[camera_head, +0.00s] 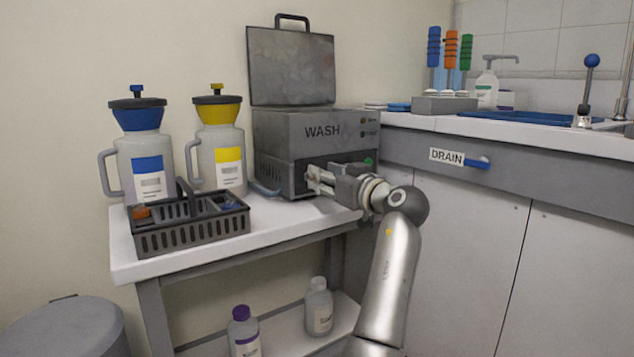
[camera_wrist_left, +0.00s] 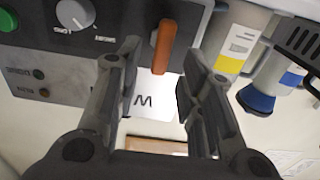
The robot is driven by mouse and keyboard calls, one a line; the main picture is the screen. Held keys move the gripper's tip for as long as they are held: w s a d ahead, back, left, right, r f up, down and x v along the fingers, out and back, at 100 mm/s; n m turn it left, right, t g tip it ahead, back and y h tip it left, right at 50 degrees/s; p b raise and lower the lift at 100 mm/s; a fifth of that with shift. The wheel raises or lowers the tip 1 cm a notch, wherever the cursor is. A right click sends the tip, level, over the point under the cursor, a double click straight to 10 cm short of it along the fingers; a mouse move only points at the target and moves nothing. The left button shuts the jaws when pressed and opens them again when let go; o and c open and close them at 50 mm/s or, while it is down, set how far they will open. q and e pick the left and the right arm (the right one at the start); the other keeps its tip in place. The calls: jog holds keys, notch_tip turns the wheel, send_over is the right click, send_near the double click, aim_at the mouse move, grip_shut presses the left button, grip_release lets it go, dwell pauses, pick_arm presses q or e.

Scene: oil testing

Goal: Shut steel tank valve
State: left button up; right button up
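The grey steel tank marked WASH (camera_head: 300,125) stands on the white bench with its lid (camera_head: 290,65) raised. In the left wrist view, an orange lever handle (camera_wrist_left: 163,47) sticks out from the tank's front panel (camera_wrist_left: 120,15). My left gripper (camera_head: 312,180) is at the tank's lower front in the head view and hides the lever there. In the left wrist view, the same gripper (camera_wrist_left: 157,85) has its fingers apart, with the lever in the gap's far part. I see no finger clearly touching it. My right gripper is out of view.
Two jugs, one blue-topped (camera_head: 145,150) and one yellow-topped (camera_head: 220,145), stand left of the tank. A dark basket (camera_head: 195,235) sits before them. A counter with a DRAIN handle (camera_head: 478,162) is on the right. Bottles (camera_head: 319,310) stand on the lower shelf.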

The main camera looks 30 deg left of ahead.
pick_arm(q)
jog(key=shift+b+x, duration=0.45)
jog(key=shift+x, duration=1.45)
grip_shut()
